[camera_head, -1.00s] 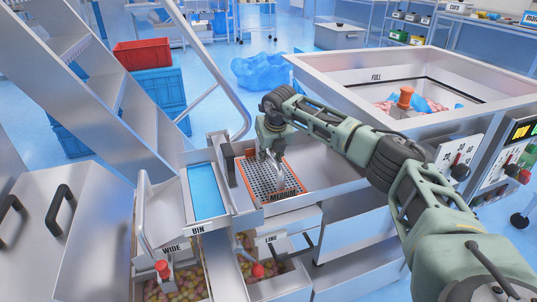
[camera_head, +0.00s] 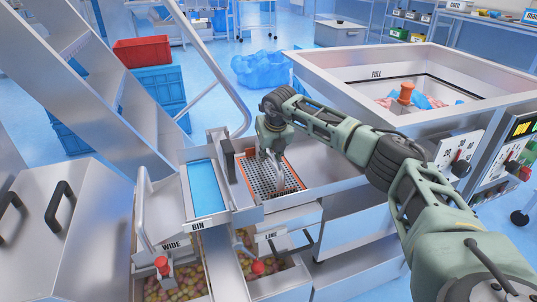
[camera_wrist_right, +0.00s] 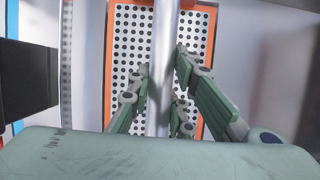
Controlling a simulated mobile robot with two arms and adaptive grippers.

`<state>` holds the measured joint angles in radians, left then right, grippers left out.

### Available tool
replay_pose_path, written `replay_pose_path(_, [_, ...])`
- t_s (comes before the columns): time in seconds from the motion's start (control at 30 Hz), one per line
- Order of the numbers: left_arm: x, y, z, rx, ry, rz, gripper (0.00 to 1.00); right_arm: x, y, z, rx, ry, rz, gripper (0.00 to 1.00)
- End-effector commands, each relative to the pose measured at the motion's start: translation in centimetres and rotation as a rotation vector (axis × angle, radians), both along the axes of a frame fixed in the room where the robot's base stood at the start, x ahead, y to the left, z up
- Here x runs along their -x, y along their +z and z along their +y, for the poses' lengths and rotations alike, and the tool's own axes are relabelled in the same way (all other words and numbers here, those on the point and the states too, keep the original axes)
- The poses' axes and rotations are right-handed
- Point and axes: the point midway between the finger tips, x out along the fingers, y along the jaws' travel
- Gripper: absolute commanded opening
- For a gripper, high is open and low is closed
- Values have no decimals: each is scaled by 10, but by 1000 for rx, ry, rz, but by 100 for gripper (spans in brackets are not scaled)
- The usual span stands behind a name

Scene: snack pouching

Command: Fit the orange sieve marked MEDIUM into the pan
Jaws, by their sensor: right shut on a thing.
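The orange-rimmed sieve (camera_head: 287,167) with a perforated metal plate sits level within the steel pan (camera_head: 290,203) in the head view. In the right wrist view, the right gripper's fingers (camera_wrist_right: 161,93) close on the shiny handle bar (camera_wrist_right: 165,35), with the sieve plate (camera_wrist_right: 130,38) behind. Whether the sieve rests fully on the pan's bottom cannot be told. My left gripper is out of view.
A blue-topped compartment marked BIN (camera_head: 207,190) lies left of the sieve. Below are drawers marked WIDE (camera_head: 172,246) and LINE (camera_head: 271,236) holding small round snacks. A large steel hopper (camera_head: 430,62) stands at the right. A slanted steel rail (camera_head: 232,85) rises behind.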

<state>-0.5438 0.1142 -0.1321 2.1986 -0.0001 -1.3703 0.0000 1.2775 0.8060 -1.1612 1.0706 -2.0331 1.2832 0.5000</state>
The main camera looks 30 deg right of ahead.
Motion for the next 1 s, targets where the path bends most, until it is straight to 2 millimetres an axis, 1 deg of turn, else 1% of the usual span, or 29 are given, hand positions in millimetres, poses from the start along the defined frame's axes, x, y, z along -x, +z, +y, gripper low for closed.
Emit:
replay_pose_path(0.2, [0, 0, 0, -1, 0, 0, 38, 0, -1, 0, 0, 0, 1, 0])
replay_pose_path(0.23, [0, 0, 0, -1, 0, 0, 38, 0, -1, 0, 0, 0, 1, 20])
replay_pose_path(0.4, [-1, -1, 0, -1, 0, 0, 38, 0, -1, 1, -1, 0, 2, 35])
replay_pose_path(0.5, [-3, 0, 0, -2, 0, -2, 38, 0, -1, 0, -1, 0, 2, 42])
replay_pose_path(0.7, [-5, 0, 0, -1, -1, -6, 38, 1, -3, 0, 1, 0, 5, 42])
replay_pose_path(0.8, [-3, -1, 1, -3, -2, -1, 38, 2, -1, 0, 0, 1, 4, 42])
replay_pose_path(0.87, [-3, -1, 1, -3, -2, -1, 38, 3, 4, 0, 0, 0, 3, 42])
replay_pose_path(1.0, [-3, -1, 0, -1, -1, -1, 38, 10, 24, 3, 1, 2, 0, 42])
